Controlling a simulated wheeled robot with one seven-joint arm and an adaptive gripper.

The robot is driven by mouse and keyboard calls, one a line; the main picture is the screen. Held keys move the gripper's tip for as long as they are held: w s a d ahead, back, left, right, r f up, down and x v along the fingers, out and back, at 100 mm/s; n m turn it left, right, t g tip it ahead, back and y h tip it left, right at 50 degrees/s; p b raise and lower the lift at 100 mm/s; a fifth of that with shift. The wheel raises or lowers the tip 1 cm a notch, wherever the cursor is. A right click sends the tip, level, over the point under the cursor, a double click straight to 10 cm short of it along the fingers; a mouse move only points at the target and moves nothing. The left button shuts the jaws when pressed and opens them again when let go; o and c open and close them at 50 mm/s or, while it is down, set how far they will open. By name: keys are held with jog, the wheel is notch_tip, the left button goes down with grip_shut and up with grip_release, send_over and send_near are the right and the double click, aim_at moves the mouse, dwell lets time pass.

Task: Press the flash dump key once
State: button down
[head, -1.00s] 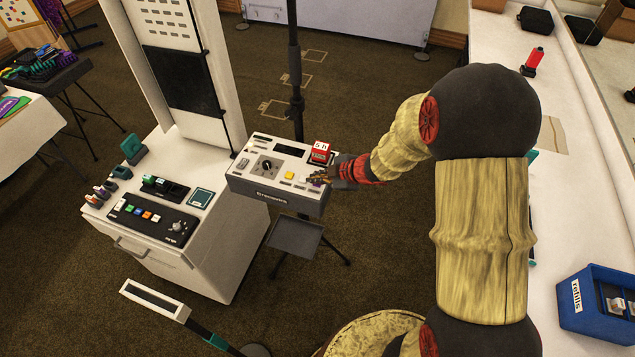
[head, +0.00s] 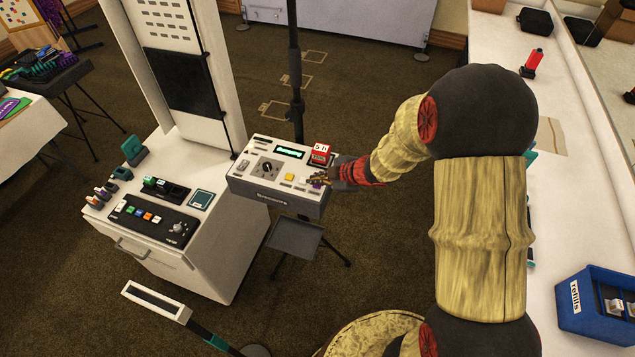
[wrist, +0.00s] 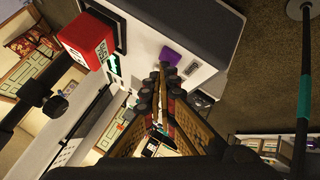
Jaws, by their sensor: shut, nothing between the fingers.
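The grey-white console (head: 262,197) stands on a stand in the middle of the head view. It carries a yellow key (head: 290,177), a black dial (head: 266,168), a purple key (wrist: 173,53) and a green-lit display (head: 289,152). I cannot read which key is labelled flash dump. My gripper (head: 316,180) is shut and empty, low over the console's right part. In the wrist view its fingertips (wrist: 160,70) are close to the purple key. I cannot tell whether they touch anything.
A red box (head: 320,154) stands on the console's back right, close to my gripper; it also shows in the wrist view (wrist: 88,38). A black pole (head: 295,75) rises behind. A white cabinet (head: 200,270) with a control panel (head: 152,220) stands at left.

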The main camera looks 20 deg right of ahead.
aim_at(316, 186)
jog(key=shift+r+p, duration=0.4)
jog(key=shift+r, duration=0.1)
jog(key=shift+r, duration=0.1)
notch_tip(316, 186, up, 5)
jog(key=p, duration=0.5)
dwell(0.8)
